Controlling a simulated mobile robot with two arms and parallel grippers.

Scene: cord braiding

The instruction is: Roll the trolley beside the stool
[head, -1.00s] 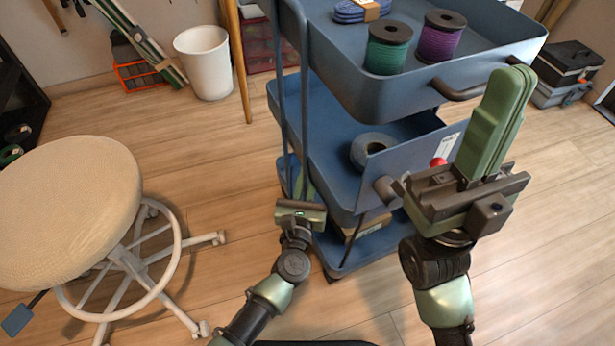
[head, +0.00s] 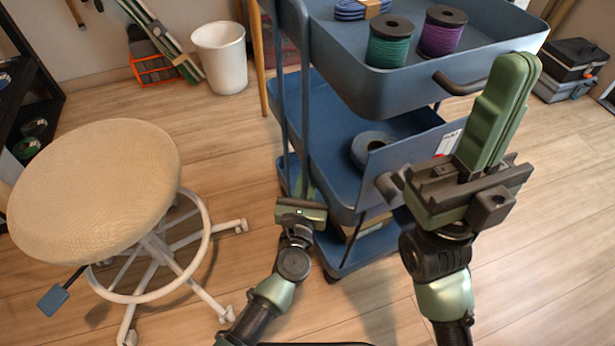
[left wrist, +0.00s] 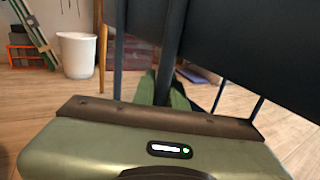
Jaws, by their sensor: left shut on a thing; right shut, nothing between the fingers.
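The blue three-tier trolley (head: 385,98) stands right of centre in the head view. The stool (head: 95,185), with a round beige seat and a white wheeled base, stands to its left with a strip of bare floor between them. My left gripper (head: 304,188) is shut on an upright post of the trolley, low at its left side. The left wrist view shows the dark post (left wrist: 172,50) between the green fingers. My right gripper (head: 510,95) is shut and empty, raised in front of the trolley's right side near the dark handle (head: 460,84).
Green (head: 390,42) and purple (head: 442,32) spools and a blue cord bundle (head: 360,9) sit on the top tray. A white bin (head: 220,58) stands behind, left of a wooden leg (head: 257,70). Dark shelving (head: 35,90) is at far left, toolboxes (head: 570,70) at right.

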